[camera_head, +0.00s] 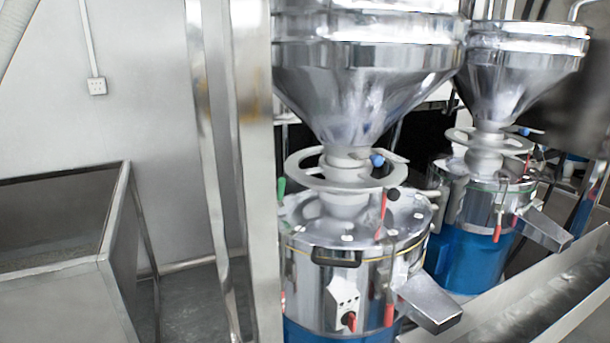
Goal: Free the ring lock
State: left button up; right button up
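The nearer bean grinder (312,264) stands right of centre, with a steel drum body, a blue base and a large steel hopper (350,88) above. A flat metal ring (335,187) surrounds the neck under the hopper. A blue knob (377,160) sits on a short lever at the neck, and a black knob (393,194) is at the ring's right edge. A red-handled lever (382,214) stands upright below it. A green handle (281,190) shows at the left. I cannot tell which part is the ring lock or its state. Neither of my grippers is in view.
A second, similar grinder (470,262) stands behind at the right. A vertical steel post (254,170) stands close to the nearer grinder's left. An open steel bin (75,300) is at the lower left. A spout (430,300) juts right over a long trough (560,300).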

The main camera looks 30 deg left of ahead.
aim_at(281, 183)
jog(key=k+j, duration=0.1)
jog(key=j, duration=0.9)
jog(key=k+j, duration=0.15)
jog(key=j, duration=0.4)
jog(key=k+j, duration=0.1)
jog(key=j, duration=0.4)
jog(key=k+j, duration=0.1)
jog(key=j, duration=0.4)
jog(key=i+z, duration=0.05)
